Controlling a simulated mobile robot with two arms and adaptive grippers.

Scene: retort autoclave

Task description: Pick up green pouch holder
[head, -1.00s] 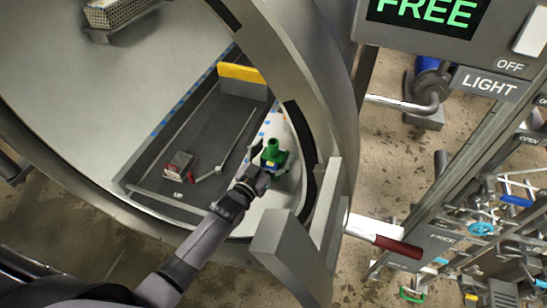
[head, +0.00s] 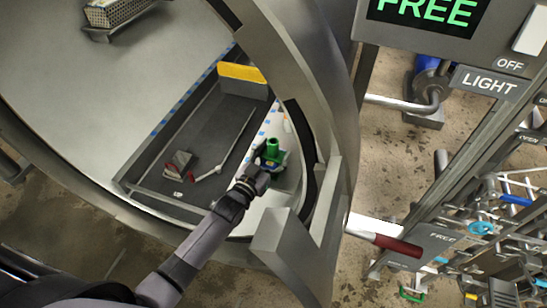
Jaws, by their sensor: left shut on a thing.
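The green pouch holder (head: 273,151) is inside the round vessel, near the right side of its opening. It has a green upright neck on a wider green body. My left gripper (head: 262,167) reaches in from the lower left and is shut on the holder's left side. The fingers and wrist hide part of the holder's lower left. I cannot tell whether the holder is clear of the surface under it. My right gripper is not in view.
A dark tray (head: 205,130) with a yellow bar (head: 242,73) lies left of the holder. A small red and grey item (head: 178,164) is in it. The vessel's metal rim (head: 318,75) curves close on the right. A red-handled lever (head: 398,246) sticks out beyond it.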

